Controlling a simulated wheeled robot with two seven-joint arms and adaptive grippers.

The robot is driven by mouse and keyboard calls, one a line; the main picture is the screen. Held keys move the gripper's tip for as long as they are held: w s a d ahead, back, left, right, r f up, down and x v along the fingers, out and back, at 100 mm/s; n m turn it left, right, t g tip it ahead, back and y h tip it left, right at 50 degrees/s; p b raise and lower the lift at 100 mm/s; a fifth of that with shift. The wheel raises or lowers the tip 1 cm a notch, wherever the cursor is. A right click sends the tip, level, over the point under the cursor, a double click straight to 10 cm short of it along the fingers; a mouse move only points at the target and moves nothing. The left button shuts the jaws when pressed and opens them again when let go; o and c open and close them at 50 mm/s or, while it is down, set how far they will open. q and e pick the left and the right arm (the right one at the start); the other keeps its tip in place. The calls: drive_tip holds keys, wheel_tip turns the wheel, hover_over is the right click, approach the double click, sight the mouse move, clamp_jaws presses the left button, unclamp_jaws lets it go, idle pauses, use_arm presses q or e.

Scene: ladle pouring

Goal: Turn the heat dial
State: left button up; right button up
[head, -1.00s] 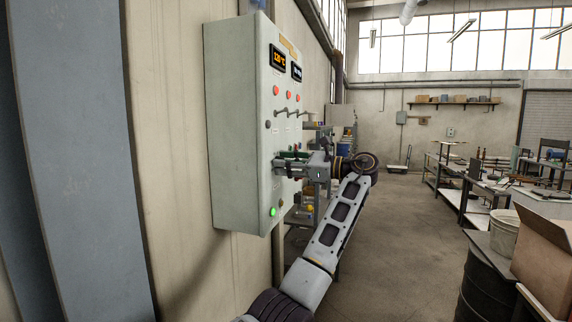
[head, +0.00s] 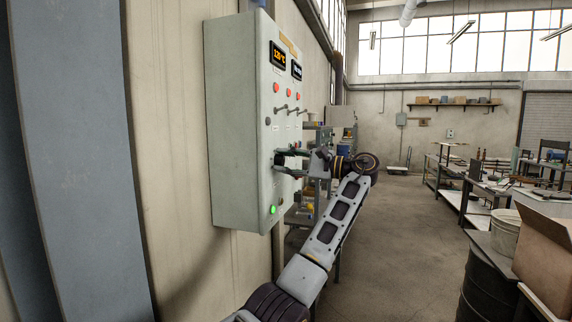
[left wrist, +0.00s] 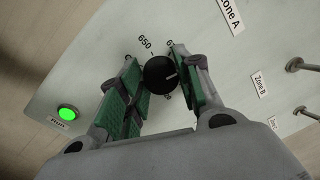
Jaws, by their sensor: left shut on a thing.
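The heat dial is a round black knob (left wrist: 160,74) with a pale pointer line, on the face of the control panel (left wrist: 205,45). Printed numbers, among them 650, stand around it. My left gripper (left wrist: 157,80) has its green-padded fingers on either side of the knob and is shut on it. In the head view my left gripper (head: 281,161) is at the lower front of the grey-green panel box (head: 235,120), and hides the knob there. A display (head: 278,56) on the box shows an orange temperature reading, about 120 °C. My right gripper is not in view.
A lit green button (left wrist: 67,113) marked RUN and several toggle switches (left wrist: 303,64) share the panel face. Red lamps (head: 276,88) sit above the switches. Workbenches (head: 470,190), a dark drum (head: 487,280) and a cardboard box (head: 545,250) stand right; the middle floor is clear.

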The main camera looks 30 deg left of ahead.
use_arm(q)
drive_tip(key=n, duration=0.4)
drive_tip(key=shift+f+b, duration=0.1)
drive_tip(key=shift+b, duration=0.3)
drive_tip(key=shift+n+g+b, duration=0.3)
drive_tip(key=shift+n+b, duration=0.05)
drive_tip(key=shift+n, duration=1.25)
drive_tip(key=shift+f, duration=0.1)
drive_tip(key=o, duration=1)
drive_tip(key=shift+o, duration=0.2)
drive_tip(key=shift+d, duration=0.1)
drive_tip(key=v, duration=1.1)
drive_tip(key=shift+w+d, duration=0.15)
drive_tip(key=shift+d, duration=0.2)
